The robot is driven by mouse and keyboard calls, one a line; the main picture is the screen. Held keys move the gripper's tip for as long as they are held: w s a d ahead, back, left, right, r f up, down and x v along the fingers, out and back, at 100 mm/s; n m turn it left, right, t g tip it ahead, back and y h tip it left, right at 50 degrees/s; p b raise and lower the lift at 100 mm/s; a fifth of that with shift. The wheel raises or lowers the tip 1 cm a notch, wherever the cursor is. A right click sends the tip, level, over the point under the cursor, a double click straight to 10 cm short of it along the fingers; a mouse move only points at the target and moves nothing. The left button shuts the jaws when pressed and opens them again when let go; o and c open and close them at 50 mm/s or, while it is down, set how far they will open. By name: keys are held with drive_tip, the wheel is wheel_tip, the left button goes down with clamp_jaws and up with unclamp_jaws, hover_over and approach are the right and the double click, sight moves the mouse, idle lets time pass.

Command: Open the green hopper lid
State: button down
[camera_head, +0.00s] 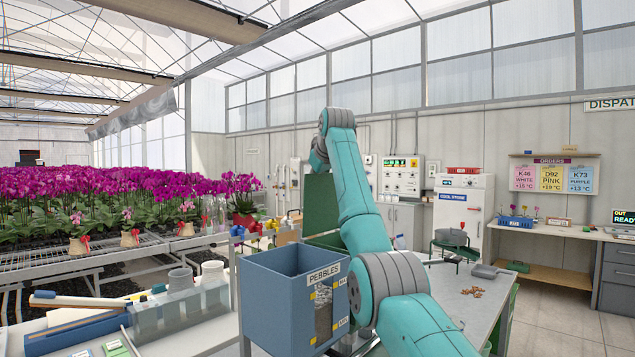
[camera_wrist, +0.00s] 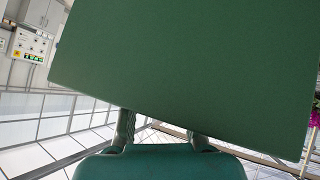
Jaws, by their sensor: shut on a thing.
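The green hopper lid (camera_wrist: 190,70) fills most of the wrist view as a broad flat green panel. My gripper (camera_wrist: 162,130) is at its lower edge and is shut on it; the fingertips are partly hidden by the panel. In the head view the lid (camera_head: 311,200) shows as a raised, roughly upright green panel left of my arm. Below it is the green hopper (camera_head: 326,241), behind the blue pebble bin. My arm covers the right part of both, and my fingers are hidden in this view.
A blue bin labelled PEBBLES (camera_head: 283,307) stands in front of the hopper. A grey worktable (camera_head: 462,310) lies to the right, with a scoop (camera_head: 487,271) and small brown pieces on it. Benches of magenta orchids (camera_head: 110,205) fill the left.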

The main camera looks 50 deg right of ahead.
drive_tip(key=shift+w+a+f, duration=0.15)
drive_tip(key=shift+f, duration=0.3)
drive_tip(key=shift+w+a+f, duration=0.15)
drive_tip(key=shift+f, duration=0.25)
drive_tip(key=c, duration=0.9)
unclamp_jaws()
drive_tip(key=shift+s+a+r, duration=0.15)
drive_tip(key=shift+a+r, duration=0.65)
drive_tip(key=shift+r, duration=1.3)
drive_tip(key=shift+s+a+r, duration=0.1)
drive_tip(key=shift+a+r, duration=0.7)
drive_tip(key=shift+r, duration=1.25)
drive_tip(key=shift+s+a+r, duration=0.15)
drive_tip(key=shift+a+r, duration=0.65)
drive_tip(key=shift+r, duration=1.3)
drive_tip(key=v, duration=1.2)
